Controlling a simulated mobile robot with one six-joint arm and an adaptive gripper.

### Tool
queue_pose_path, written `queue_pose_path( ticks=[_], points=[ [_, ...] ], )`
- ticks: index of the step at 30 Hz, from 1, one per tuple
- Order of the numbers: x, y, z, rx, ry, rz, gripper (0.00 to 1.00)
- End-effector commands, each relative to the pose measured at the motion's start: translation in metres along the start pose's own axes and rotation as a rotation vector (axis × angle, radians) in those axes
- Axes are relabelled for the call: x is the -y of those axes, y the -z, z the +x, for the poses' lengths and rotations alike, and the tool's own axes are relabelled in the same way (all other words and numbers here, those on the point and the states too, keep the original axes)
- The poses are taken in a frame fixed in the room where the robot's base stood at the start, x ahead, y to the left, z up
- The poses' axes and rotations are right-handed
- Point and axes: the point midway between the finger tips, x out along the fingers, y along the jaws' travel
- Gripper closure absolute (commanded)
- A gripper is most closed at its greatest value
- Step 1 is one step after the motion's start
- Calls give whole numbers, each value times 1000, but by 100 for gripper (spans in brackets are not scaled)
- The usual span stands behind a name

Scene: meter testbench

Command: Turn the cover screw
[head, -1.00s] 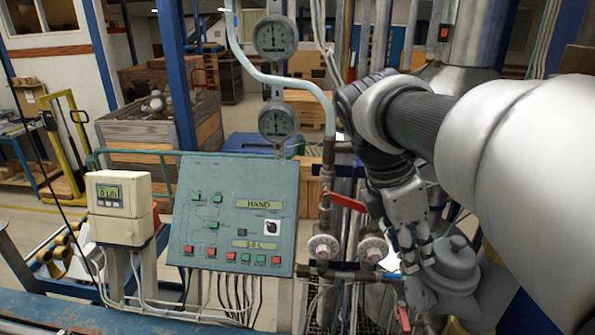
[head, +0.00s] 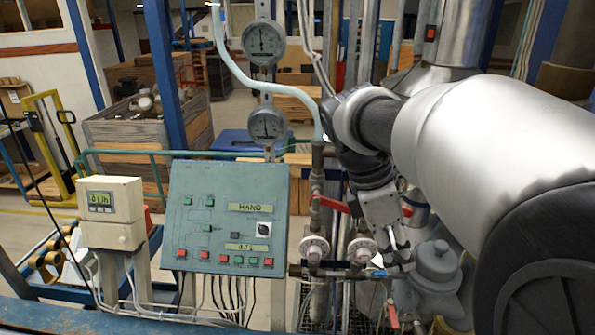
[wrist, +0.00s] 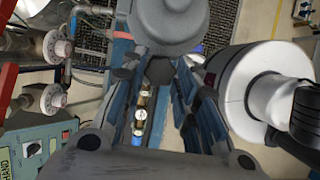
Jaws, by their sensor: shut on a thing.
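A grey rounded metal housing (head: 437,265) with a domed top sits at the lower right of the head view. It fills the top of the wrist view (wrist: 168,20). My gripper (head: 403,262) is at the housing's left side. In the wrist view my gripper (wrist: 160,75) has its fingertips around a small dark hexagonal piece (wrist: 159,71) at the housing's edge. This looks like the cover screw, and the gripper is shut on it. The fingers hide its sides, so I cannot tell how far it has turned.
Two white round dials (head: 314,248) on pipes and a red lever (head: 333,204) stand left of my gripper. A green control panel (head: 222,217) and a cream display box (head: 112,213) are further left. A white cylinder (wrist: 250,90) is close on the right in the wrist view.

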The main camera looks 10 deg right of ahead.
Motion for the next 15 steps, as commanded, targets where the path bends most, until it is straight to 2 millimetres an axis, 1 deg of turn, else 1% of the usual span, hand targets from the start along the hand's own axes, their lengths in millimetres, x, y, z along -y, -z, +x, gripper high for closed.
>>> queue_pose_path(
  ticks=[1,6,15],
  points=[
    [-1,-2,-3,2,15,28,96],
    [-2,-1,-2,1,54,127,96],
    [-3,-1,-1,1,94,230,96]
  ],
)
